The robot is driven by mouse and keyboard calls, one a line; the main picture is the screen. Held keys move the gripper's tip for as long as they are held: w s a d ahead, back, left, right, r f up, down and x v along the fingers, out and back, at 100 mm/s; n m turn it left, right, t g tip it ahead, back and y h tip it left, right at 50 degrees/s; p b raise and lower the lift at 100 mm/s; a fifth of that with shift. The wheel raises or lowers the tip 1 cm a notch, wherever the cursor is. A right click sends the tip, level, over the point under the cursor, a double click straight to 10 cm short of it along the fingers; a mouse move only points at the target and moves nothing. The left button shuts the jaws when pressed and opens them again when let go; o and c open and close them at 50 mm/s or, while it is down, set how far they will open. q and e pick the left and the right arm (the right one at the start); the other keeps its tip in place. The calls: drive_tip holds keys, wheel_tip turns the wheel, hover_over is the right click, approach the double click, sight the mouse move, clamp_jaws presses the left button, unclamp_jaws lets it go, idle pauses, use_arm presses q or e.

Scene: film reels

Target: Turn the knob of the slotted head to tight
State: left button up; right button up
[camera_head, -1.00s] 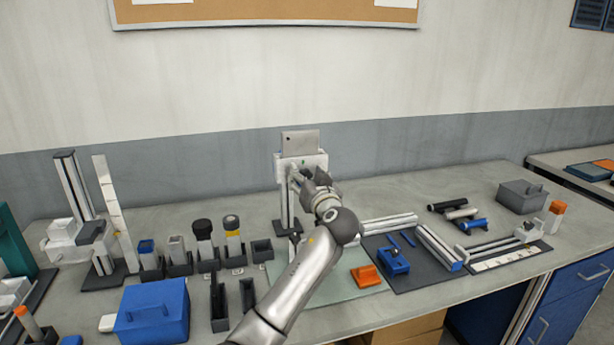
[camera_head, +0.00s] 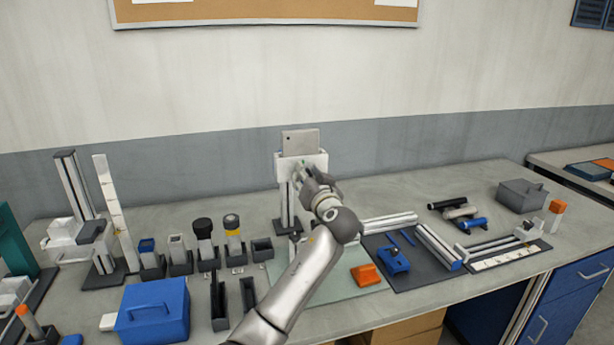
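The slotted head (camera_head: 287,161) is a white block on an upright stand (camera_head: 284,205) at the middle back of the bench, with a grey plate (camera_head: 300,141) standing up from its top. My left gripper (camera_head: 306,175) is right in front of the head's lower front. Its fingers and wrist cover that area, so the knob cannot be made out, and I cannot tell whether the fingers touch or grip it. My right gripper is not in view.
A pale green mat (camera_head: 338,288) with an orange block (camera_head: 365,275) lies right of my forearm. Left are a row of dark holders with upright bottles (camera_head: 203,229) and a blue box (camera_head: 153,312). Right is a dark mat (camera_head: 427,277) with a blue clamp (camera_head: 394,262).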

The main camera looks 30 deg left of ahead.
use_arm(q)
drive_tip(key=m+p, duration=0.5)
drive_tip(key=m, duration=0.6)
drive_tip(key=m+p, duration=0.6)
drive_tip(key=m, duration=0.5)
drive_tip(key=m+p, duration=0.5)
drive_tip(key=m, duration=0.7)
drive_tip(key=shift+s+f+p, duration=0.1)
drive_tip(key=shift+f+p, duration=0.25)
drive_tip(key=shift+p, duration=0.05)
drive_tip(key=shift+m, duration=0.3)
drive_tip(key=o, duration=0.9)
drive_tip(key=shift+o, duration=0.6)
